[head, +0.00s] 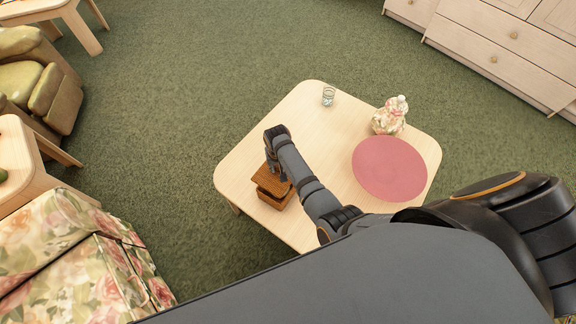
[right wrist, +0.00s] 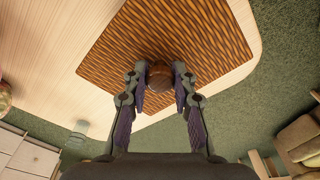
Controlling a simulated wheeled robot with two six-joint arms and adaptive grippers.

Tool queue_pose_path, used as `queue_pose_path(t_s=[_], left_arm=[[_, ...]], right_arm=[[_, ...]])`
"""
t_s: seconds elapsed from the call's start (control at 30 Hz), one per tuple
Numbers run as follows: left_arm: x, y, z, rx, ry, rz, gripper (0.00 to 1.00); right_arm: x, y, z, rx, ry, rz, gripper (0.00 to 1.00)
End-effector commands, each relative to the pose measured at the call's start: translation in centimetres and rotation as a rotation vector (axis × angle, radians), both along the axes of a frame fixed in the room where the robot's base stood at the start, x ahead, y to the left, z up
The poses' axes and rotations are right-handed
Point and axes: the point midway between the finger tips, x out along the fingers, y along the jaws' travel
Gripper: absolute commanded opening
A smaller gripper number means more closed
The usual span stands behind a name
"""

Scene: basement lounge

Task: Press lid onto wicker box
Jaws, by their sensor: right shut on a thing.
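The brown wicker lid (head: 270,181) is at the left side of the low wooden table, over the wicker box (head: 274,199). The lid appears shifted and slightly turned against the box, with a dark gap between them; I cannot tell if they touch. In the right wrist view the lid (right wrist: 205,45) fills the top middle, with a round brown knob (right wrist: 158,72) on it. My right gripper (head: 276,174) is above the lid, pointing down. The right wrist view shows its fingers (right wrist: 158,84) shut on the knob. The lid hides much of the box. My left gripper is not in view.
The pale wooden table (head: 317,126) also holds a pink round mat (head: 389,168), a floral figure-like ornament (head: 389,117) and a small coil-like object (head: 328,96). The tabletop between these and the box is clear. A floral armchair (head: 60,245) stands at lower left.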

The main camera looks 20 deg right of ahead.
Motion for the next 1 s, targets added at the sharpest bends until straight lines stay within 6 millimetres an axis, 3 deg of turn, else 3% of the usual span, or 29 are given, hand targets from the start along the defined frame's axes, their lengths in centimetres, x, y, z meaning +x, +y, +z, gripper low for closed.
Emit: queue_pose_path(t_s=[0.27,0.43,0.7,1.0], left_arm=[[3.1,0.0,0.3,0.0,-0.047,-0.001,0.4],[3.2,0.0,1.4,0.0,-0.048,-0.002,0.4],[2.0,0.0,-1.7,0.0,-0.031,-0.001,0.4],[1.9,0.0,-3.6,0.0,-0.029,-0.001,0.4]], right_arm=[[0.0,0.0,0.0,0.0,-0.001,0.007,0.0],[0.0,0.0,0.4,-0.001,0.0,0.006,0.0],[0.0,0.0,-3.6,-0.001,0.0,0.005,0.0],[0.0,0.0,-6.3,0.0,-0.001,0.005,0.0]])
